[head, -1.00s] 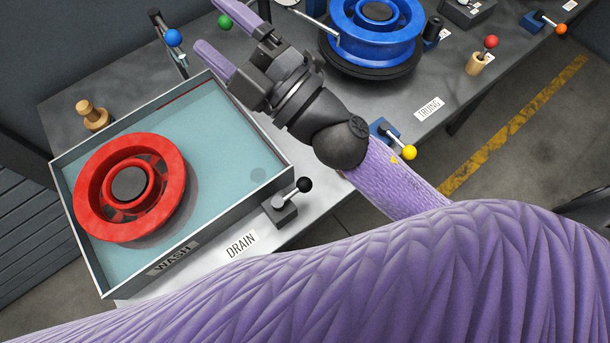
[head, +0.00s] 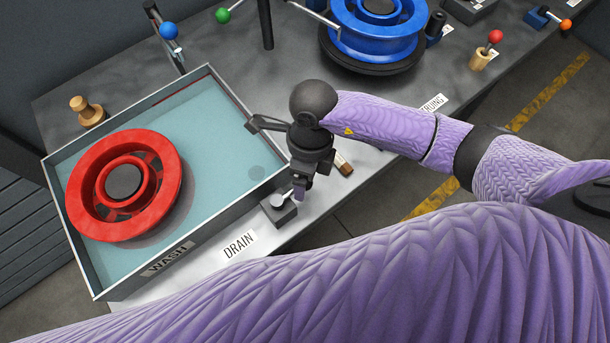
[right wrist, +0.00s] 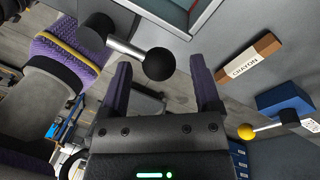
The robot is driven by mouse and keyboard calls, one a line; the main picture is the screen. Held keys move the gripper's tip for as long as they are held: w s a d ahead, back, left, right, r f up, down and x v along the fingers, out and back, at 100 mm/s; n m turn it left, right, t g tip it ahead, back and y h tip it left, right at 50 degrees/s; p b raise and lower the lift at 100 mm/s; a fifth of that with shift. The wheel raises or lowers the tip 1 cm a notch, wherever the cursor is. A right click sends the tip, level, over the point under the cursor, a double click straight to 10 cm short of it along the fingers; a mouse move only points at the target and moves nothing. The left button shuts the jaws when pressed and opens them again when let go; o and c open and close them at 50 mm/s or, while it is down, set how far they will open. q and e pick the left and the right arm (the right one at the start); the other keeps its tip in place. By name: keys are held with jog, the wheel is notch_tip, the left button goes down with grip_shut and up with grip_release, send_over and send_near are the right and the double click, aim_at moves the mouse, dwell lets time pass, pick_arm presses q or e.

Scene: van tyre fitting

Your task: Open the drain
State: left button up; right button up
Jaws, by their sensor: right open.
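The drain lever (head: 281,203) is a grey block with a metal rod, beside the DRAIN label (head: 239,244) at the wash tray's near right corner. My right gripper (head: 299,190) points down at it and hides the lever's black ball in the head view. In the right wrist view the black ball (right wrist: 160,64) shows between the spread fingertips of my right gripper (right wrist: 160,66), with its rod running to the upper left. The fingers are open, and no grip on the ball shows. The wash tray (head: 73,248) holds bluish water and a red wheel rim (head: 82,203). My left gripper is out of view.
A crayon (right wrist: 249,58) lies on the bench close to my right gripper. A yellow-ball lever (right wrist: 247,131) stands beyond it. A blue rim (head: 345,35) sits at the back, near blue-ball (head: 169,31) and green-ball (head: 222,15) levers. A wooden peg (head: 86,110) stands behind the tray.

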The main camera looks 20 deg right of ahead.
jog(key=shift+s+f, duration=0.1)
jog(key=shift+f, duration=0.25)
jog(key=shift+c, duration=0.3)
jog(key=shift+r, duration=0.1)
grip_shut()
